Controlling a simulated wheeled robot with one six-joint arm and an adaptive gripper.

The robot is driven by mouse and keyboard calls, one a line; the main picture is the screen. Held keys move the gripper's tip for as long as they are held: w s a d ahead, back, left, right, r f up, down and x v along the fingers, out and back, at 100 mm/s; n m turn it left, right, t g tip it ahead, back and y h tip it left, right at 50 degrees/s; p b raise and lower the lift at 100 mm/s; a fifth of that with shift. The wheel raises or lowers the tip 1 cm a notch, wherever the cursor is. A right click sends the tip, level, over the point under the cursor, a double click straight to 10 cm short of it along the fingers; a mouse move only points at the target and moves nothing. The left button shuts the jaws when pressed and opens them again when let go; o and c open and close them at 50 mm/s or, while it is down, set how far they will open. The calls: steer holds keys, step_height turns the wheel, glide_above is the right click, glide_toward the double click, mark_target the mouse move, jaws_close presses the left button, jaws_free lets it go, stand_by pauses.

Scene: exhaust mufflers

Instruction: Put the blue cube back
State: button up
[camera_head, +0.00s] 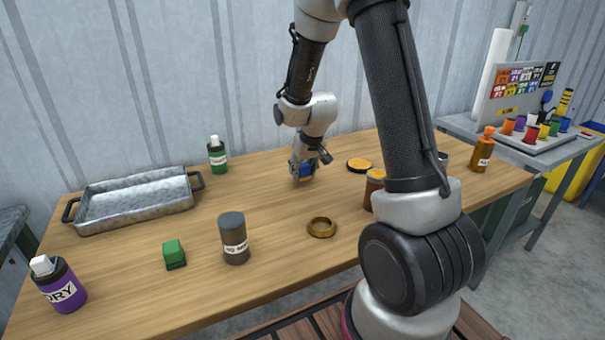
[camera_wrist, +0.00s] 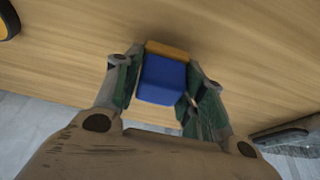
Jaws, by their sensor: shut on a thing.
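The blue cube (camera_wrist: 162,80) is between the two fingers of my gripper (camera_wrist: 165,92) in the wrist view, and the fingers are shut on it. An orange-brown edge shows along one side of the cube. In the head view the blue cube (camera_head: 307,170) shows small at the tip of my gripper (camera_head: 303,174), low over the back middle of the wooden table (camera_head: 270,205). I cannot tell whether the cube touches the table.
A metal tray (camera_head: 135,203) and green bottle (camera_head: 217,155) stand left. A green block (camera_head: 174,254), grey can (camera_head: 234,238) and brass ring (camera_head: 321,227) are nearer. A yellow-topped disc (camera_head: 359,165) lies right of my gripper. A side table (camera_head: 530,145) holds colored pieces.

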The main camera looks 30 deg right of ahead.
steer(key=shift+f, duration=0.65)
steer(key=shift+f, duration=0.15)
steer(key=o, duration=1)
steer(key=s+r, duration=1.7)
steer(key=r, duration=0.4)
steer(key=s+r, duration=0.1)
steer(key=s, duration=0.8)
steer(key=s+r, duration=0.1)
steer(key=s, duration=0.3)
steer(key=shift+s+a+r, duration=0.3)
